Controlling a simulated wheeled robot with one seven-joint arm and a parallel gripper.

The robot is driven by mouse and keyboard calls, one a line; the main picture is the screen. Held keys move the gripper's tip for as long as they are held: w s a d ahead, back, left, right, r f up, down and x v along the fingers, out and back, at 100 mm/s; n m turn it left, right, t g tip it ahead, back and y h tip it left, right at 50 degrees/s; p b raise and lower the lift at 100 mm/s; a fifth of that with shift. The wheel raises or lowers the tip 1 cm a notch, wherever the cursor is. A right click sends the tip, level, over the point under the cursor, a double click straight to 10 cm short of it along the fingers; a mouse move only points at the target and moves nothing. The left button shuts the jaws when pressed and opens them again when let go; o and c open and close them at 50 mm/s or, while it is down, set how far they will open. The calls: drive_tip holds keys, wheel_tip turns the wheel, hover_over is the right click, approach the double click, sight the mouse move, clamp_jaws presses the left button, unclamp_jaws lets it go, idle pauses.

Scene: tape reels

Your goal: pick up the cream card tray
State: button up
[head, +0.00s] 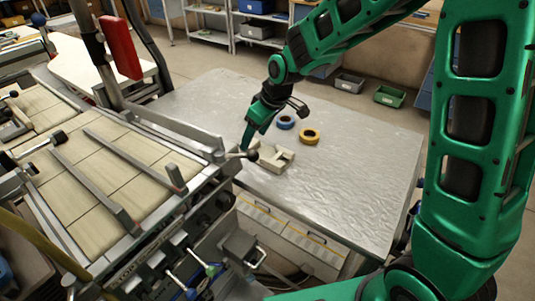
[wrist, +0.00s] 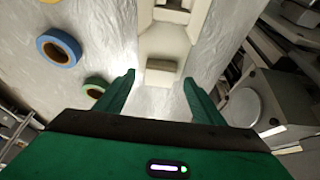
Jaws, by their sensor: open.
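The cream card tray (head: 275,158) lies on the grey metal table near its left edge, beside the machine. In the wrist view the tray (wrist: 163,42) extends from the top edge down between my fingers, with a raised block at its near end and a recess farther up. My gripper (head: 247,138) is above the tray's end in the head view. In the wrist view my gripper (wrist: 159,80) is open, one finger on each side of the tray's near end, with gaps. I cannot tell whether the fingertips reach down to its height.
A blue tape reel (head: 286,122) and a yellow one (head: 309,136) lie beyond the tray. A green reel (wrist: 95,86) lies left of my gripper in the wrist view. The tile-cutting machine (head: 110,175) borders the table's left side. The table's right part (head: 370,170) is clear.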

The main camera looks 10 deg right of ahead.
drive_tip(key=shift+x, duration=1.35)
drive_tip(key=shift+c, duration=0.4)
drive_tip(key=c, duration=1.2)
